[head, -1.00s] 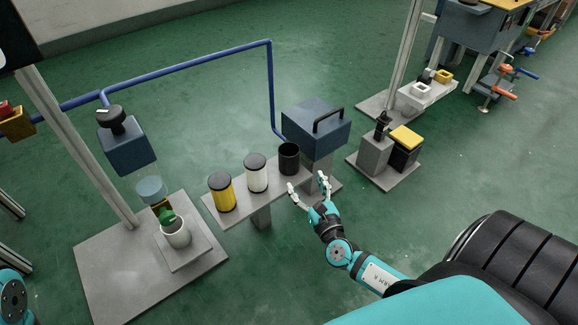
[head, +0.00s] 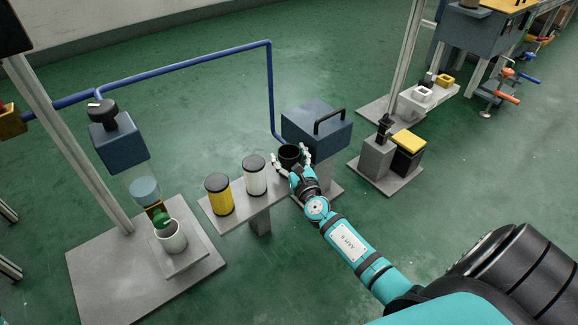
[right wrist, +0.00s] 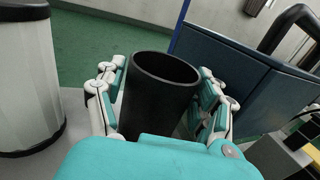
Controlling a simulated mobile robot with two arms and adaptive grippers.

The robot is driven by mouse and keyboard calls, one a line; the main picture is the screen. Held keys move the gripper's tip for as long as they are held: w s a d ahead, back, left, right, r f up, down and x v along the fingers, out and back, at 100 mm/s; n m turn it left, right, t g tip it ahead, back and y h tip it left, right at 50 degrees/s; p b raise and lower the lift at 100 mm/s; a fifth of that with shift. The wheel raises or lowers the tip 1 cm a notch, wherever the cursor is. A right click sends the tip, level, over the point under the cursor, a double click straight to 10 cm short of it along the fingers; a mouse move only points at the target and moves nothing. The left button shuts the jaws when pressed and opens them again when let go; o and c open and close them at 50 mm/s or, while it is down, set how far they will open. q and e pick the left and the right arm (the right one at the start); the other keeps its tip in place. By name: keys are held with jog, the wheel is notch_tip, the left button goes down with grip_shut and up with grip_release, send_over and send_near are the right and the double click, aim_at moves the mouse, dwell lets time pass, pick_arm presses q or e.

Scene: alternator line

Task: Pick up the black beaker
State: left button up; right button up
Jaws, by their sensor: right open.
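The black beaker (head: 290,154) stands upright at the right end of a narrow grey shelf (head: 232,212). It also shows large in the right wrist view (right wrist: 158,92), with its open mouth up. My right gripper (head: 291,160) is open around the beaker, one finger on each side of it. In the right wrist view the fingers (right wrist: 162,98) flank the beaker's wall, and whether they touch it is hard to tell. The beaker's lower front is hidden behind my gripper's palm. My left gripper is not in view.
A white canister (head: 254,177) and a yellow canister (head: 219,196) with black lids stand left of the beaker on the shelf. A blue box with a black handle (head: 318,130) stands close behind and right. A white cup (head: 172,238) sits on a plinth at left.

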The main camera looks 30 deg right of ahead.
jog(key=c, duration=1)
jog(key=shift+o, duration=0.2)
